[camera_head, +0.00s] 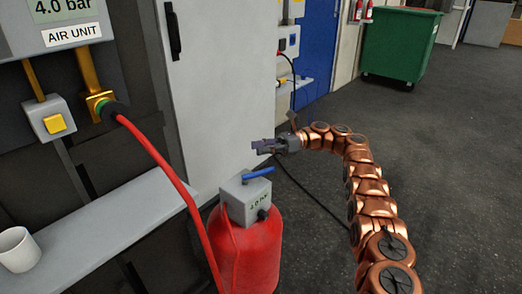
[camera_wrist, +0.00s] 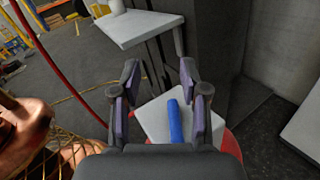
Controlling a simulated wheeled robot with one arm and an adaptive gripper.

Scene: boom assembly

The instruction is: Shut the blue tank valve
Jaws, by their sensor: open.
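The blue tank valve handle (camera_head: 257,173) is a short blue bar on top of the grey valve block (camera_head: 249,202). That block sits on the red tank (camera_head: 250,255), which stands on the floor. My gripper (camera_head: 262,147) is open and empty, above the handle and slightly to its right in the head view. In the wrist view the blue handle (camera_wrist: 175,121) shows between and beyond the open fingers of my gripper (camera_wrist: 160,80), nearer the right finger. I cannot tell whether either finger touches it.
A red hose (camera_head: 165,165) runs from the air unit (camera_head: 72,34) down to the tank's left side. A grey shelf (camera_head: 110,222) with a white cup (camera_head: 18,249) is at left. A grey cabinet (camera_head: 215,90) stands behind. Floor at right is open, with a green bin (camera_head: 400,45) far back.

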